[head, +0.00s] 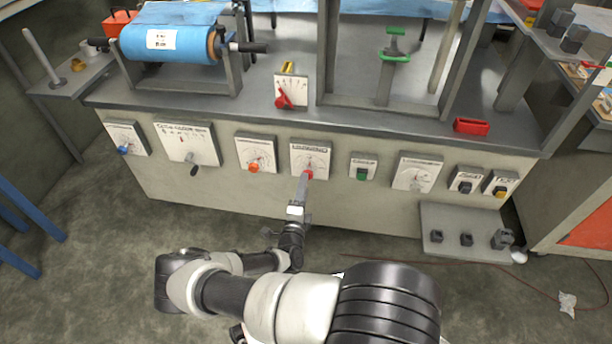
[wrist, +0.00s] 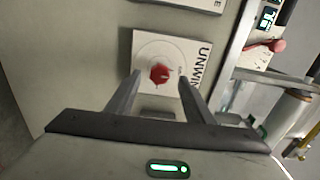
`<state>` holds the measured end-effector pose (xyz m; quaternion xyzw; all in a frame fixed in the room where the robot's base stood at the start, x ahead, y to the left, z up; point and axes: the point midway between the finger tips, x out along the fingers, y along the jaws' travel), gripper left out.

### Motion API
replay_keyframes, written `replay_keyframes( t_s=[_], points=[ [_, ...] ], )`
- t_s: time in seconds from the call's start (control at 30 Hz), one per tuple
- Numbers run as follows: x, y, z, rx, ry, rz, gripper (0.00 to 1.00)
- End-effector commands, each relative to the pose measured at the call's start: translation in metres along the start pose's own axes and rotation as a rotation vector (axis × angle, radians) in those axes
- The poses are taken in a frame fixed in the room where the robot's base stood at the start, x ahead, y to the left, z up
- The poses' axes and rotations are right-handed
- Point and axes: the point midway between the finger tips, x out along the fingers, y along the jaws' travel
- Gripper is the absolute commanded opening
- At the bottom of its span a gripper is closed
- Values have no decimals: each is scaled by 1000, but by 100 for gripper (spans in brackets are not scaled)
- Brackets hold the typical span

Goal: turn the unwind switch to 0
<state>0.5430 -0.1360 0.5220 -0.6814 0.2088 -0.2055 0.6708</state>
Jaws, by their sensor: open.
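The unwind switch is a red round knob (wrist: 159,74) on a white square plate (wrist: 172,50) whose edge reads "UNWI" in the wrist view. In the head view the red knob (head: 309,174) sits low on its plate (head: 311,153) on the front of the machine. My gripper (wrist: 160,78) is open, with one finger on each side of the knob in the wrist view. Its fingers are empty; whether they touch the knob cannot be told. In the head view my gripper (head: 304,179) reaches up to the knob. The knob's setting is too small to read.
An orange-knob plate (head: 255,153) is just left, and a green switch (head: 362,167) is to the right. A grey shelf (head: 465,246) with dark blocks juts out at lower right. The floor in front is mostly clear.

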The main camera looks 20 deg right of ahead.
Motion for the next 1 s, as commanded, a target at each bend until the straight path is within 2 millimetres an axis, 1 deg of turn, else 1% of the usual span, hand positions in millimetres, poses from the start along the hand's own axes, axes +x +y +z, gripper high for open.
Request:
replay_keyframes(
  t_s=[0.03,0.2,0.3,0.43,0.5,0.63,1.0],
  points=[
    [-14,-3,2,-1,-3,2,48],
    [-56,-2,1,-1,-2,2,48],
    [-76,-2,1,0,-2,1,48],
    [-97,-1,0,-1,-1,1,48],
    [-105,-1,0,-1,0,0,48],
    [-112,0,0,-1,0,0,48],
    [-113,0,0,-1,1,-1,48]
  ],
)
